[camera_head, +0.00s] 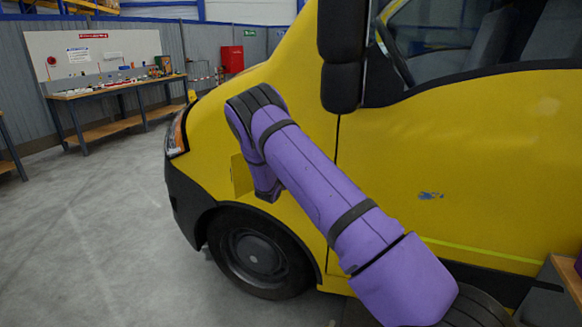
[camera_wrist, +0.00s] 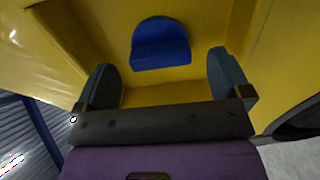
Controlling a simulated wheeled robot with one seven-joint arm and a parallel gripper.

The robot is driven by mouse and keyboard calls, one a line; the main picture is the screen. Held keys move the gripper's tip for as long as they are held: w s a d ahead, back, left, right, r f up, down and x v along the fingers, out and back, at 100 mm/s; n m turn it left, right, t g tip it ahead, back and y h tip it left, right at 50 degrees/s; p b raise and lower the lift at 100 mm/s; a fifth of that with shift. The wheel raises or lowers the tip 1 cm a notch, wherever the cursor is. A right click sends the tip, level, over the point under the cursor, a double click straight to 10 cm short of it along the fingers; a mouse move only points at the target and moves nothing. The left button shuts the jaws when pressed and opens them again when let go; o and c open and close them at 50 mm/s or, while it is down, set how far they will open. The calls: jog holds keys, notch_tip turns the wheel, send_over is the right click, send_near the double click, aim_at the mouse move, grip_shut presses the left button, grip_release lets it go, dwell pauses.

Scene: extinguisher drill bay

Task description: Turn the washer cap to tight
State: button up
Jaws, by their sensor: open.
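The blue washer cap (camera_wrist: 160,45) shows in the wrist view inside a yellow recess of the van. Its outline is rounded at the top with a flatter lower edge. My gripper (camera_wrist: 165,78) is open, with one dark finger to the left and one to the right of the cap in the picture. I see no contact between fingers and cap. In the head view my purple arm reaches to the van's front side, by an open yellow flap (camera_head: 241,176). The arm hides the cap and the gripper there.
The yellow van (camera_head: 480,170) fills the right side, with a black mirror (camera_head: 341,85) above my arm and a front wheel (camera_head: 255,254) below. A workbench (camera_head: 115,90) and a red cabinet (camera_head: 232,58) stand at the back left. The grey floor (camera_head: 90,240) at left is clear.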

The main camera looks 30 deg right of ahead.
jog(key=v, duration=0.7)
jog(key=shift+a, duration=0.1)
